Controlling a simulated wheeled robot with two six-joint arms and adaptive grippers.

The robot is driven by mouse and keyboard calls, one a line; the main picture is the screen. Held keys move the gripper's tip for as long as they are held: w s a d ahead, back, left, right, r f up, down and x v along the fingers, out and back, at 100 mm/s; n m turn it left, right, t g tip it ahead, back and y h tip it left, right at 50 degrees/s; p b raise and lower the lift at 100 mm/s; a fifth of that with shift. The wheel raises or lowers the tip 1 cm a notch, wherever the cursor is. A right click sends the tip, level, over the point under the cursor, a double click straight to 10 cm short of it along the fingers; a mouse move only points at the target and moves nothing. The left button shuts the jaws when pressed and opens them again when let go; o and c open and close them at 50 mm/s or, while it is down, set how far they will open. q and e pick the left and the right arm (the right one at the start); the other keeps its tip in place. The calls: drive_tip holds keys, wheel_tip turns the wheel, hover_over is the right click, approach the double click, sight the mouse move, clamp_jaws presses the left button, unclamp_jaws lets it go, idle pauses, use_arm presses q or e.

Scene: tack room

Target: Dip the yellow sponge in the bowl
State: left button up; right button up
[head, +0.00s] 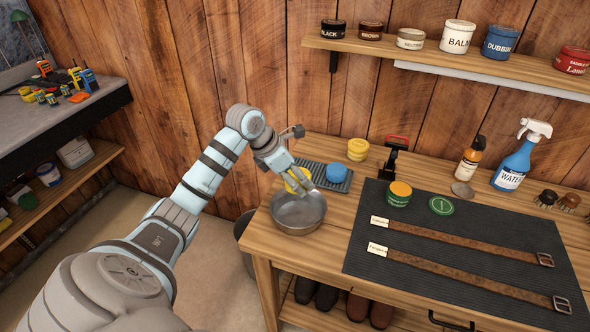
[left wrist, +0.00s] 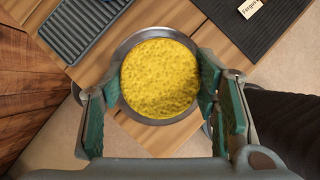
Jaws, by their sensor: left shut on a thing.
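The yellow sponge (head: 298,181) is held between the fingers of my left gripper (head: 296,182), just above the back part of the grey metal bowl (head: 299,214). In the left wrist view the round, porous sponge (left wrist: 160,78) fills the space between the two green-padded fingers (left wrist: 160,95). The bowl's rim (left wrist: 123,50) shows around it there, and most of the bowl's inside is hidden by the sponge. The bowl stands at the left front of the wooden table. My right gripper is in neither view.
A ribbed grey tray (head: 345,186) with a blue sponge (head: 337,172) lies behind the bowl. A yellow round item (head: 357,149) stands behind. A dark mat (head: 430,275) with leather straps (head: 460,246) and an open tin (head: 399,194) lies to the right.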

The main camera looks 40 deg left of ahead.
use_arm(q)
drive_tip(key=f+b, duration=0.2)
drive_tip(key=f, duration=0.2)
drive_tip(key=f+b, duration=0.3)
drive_tip(key=w+f+b, duration=0.1)
drive_tip(key=f+b, duration=0.2)
drive_tip(key=f, duration=0.1)
drive_tip(key=shift+f, duration=0.55)
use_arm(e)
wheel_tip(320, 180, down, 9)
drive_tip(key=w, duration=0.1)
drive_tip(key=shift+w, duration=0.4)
use_arm(q)
drive_tip(key=shift+r, duration=0.15)
wheel_tip(320, 180, up, 13)
drive_tip(key=p, duration=1)
drive_tip(key=shift+r, duration=0.1)
drive_tip(key=shift+s, duration=0.1)
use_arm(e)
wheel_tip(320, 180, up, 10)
